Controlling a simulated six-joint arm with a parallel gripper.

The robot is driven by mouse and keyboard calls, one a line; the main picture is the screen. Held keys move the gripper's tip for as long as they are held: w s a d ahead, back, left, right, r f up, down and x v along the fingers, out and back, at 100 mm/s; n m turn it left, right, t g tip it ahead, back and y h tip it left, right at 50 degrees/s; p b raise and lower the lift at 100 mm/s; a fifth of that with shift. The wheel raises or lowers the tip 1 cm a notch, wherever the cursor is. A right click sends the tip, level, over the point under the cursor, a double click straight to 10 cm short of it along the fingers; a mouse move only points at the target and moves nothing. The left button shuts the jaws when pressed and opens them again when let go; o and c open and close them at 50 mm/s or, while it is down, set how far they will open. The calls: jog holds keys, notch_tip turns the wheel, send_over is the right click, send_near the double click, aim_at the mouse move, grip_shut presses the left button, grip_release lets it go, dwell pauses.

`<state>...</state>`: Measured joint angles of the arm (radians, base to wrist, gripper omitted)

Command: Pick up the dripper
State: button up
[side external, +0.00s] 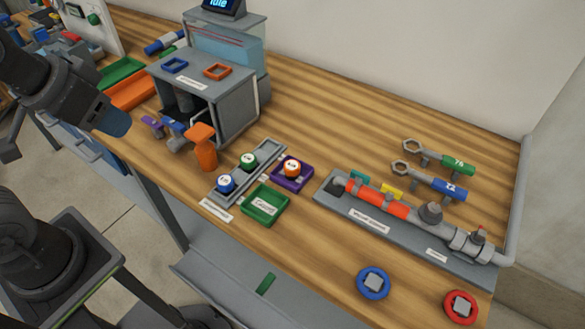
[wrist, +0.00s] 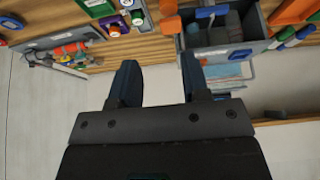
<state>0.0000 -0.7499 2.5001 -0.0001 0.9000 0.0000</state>
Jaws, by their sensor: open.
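No part in view is plainly marked as the dripper. The likeliest candidates are small round labelled pieces: a blue one (side external: 227,183) and a green one (side external: 248,161) on a grey rail (side external: 268,151), and an orange one (side external: 292,169) in a purple tray (side external: 304,183). Their labels are too small to read. My gripper (wrist: 158,75) is open and empty in the wrist view, with dark blue fingers apart.
A grey box (side external: 235,105) with an open front stands behind the rail, with an orange bottle-like piece (side external: 205,155) before it. A green tray (side external: 264,204) lies by the rail. A pipe assembly (side external: 375,203) and two wrenches (side external: 440,183) lie right. The front right holds blue (side external: 372,282) and red rings (side external: 460,307).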

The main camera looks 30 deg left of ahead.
jog(key=shift+o, duration=0.3)
jog(key=m+g+y, duration=0.3)
jog(key=m+g, duration=0.2)
jog(key=m, duration=0.8)
send_over(293, 165)
jog(key=s+a, duration=0.3)
jog(key=f, duration=0.1)
jog(key=w+d+f+m+y, duration=0.25)
jog(key=d+f+m, duration=0.25)
jog(key=d+f, duration=0.4)
jog(key=shift+g+h, duration=0.3)
jog(key=shift+h, duration=0.25)
jog(key=x, duration=0.8)
jog(key=a+x, duration=0.1)
jog(key=x, duration=0.4)
jog(key=shift+w+r, duration=0.15)
jog(key=shift+w, duration=0.05)
jog(key=c, duration=0.5)
